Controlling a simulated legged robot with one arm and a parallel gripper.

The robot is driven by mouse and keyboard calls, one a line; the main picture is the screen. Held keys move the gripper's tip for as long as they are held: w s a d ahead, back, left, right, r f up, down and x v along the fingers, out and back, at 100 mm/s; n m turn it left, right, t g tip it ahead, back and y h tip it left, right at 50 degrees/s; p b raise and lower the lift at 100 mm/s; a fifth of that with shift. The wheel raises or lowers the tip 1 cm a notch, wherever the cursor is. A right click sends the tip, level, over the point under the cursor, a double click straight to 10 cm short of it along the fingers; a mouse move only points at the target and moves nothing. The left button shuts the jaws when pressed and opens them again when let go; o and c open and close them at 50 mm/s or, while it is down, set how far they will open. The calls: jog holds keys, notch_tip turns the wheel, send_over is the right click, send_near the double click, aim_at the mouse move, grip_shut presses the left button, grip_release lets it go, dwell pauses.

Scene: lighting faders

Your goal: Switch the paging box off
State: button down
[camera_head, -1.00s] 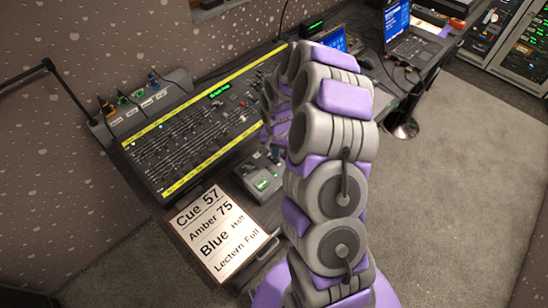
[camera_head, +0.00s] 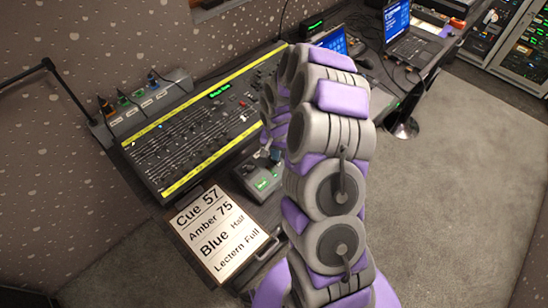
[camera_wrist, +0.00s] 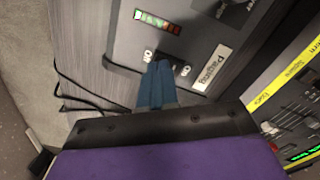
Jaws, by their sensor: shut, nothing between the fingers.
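The paging box (camera_wrist: 190,25) is a grey unit with a white "Paging" label (camera_wrist: 213,68), a strip of green and red lights (camera_wrist: 158,22) and small white-based switches or knobs (camera_wrist: 148,55) along its near edge. In the head view the paging box (camera_head: 262,183) sits beside the lighting desk, with a green light lit. My gripper (camera_wrist: 162,72) is shut and empty, its blue fingertips at the near edge of the box, between the small controls. Whether they touch the box or a control I cannot tell. In the head view my arm partly hides the gripper.
The fader desk (camera_head: 205,125) with yellow strips lies left of the box. A cue sign (camera_head: 217,233) stands in front. Laptops (camera_head: 405,40) stand at the back right; carpet is open at the right.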

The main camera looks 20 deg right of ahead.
jog(key=shift+f, duration=0.4)
dwell(0.3)
jog(key=shift+r+p, duration=1.25)
jog(key=shift+r, duration=2.25)
